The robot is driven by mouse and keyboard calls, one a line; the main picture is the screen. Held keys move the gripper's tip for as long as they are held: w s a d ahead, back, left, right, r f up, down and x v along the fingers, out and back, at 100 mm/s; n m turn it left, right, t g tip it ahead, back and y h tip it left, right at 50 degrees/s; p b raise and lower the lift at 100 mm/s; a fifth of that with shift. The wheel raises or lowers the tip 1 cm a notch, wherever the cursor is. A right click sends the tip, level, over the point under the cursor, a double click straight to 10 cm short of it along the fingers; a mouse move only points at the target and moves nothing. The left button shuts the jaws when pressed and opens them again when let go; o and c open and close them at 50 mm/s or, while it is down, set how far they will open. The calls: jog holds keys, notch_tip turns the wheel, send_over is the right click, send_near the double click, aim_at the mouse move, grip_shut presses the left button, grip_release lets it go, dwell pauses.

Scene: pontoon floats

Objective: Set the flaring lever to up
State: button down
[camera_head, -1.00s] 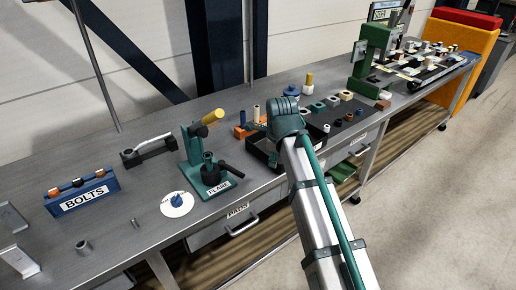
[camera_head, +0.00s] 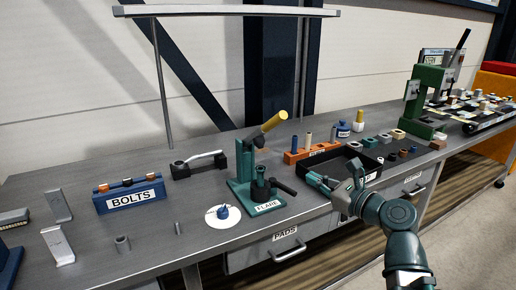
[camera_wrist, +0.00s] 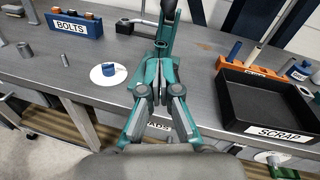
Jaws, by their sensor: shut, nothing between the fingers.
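The green flaring tool (camera_head: 245,165), labelled FLARE, stands on the bench in the head view. Its lever has a yellow grip (camera_head: 275,121) that slants up and to the right from the top of the green post. A black cup and a short black handle (camera_head: 283,188) sit lower on its base. My gripper (camera_head: 314,180) is shut and empty, to the right of the tool at the front of the bench, apart from the lever. In the wrist view my closed fingers (camera_wrist: 161,92) partly cover the tool (camera_wrist: 165,40); the yellow grip cannot be made out there.
A black SCRAP tray (camera_head: 340,163) lies behind my gripper. An orange block with upright pins (camera_head: 298,156) is beyond the tool. A white disc with a blue piece (camera_head: 222,214) and a blue BOLTS rack (camera_head: 130,195) are left. The front bench left of the tool has loose metal parts.

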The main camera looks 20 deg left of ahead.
notch_tip(320, 180, up, 4)
jog(key=m+t+y, duration=0.1)
jog(key=t+y, duration=0.1)
jog(key=p, duration=0.8)
send_near(274, 128)
notch_tip(274, 128, down, 2)
jog(key=w+a, duration=0.3)
jog(key=a+r, duration=0.1)
jog(key=a+r+p, duration=0.1)
jog(key=shift+w+a+r+h, duration=0.15)
jog(key=shift+w+r+h, duration=0.15)
jog(key=shift+w+r, duration=0.1)
jog(key=shift+s+r, duration=0.1)
jog(key=shift+r, duration=0.05)
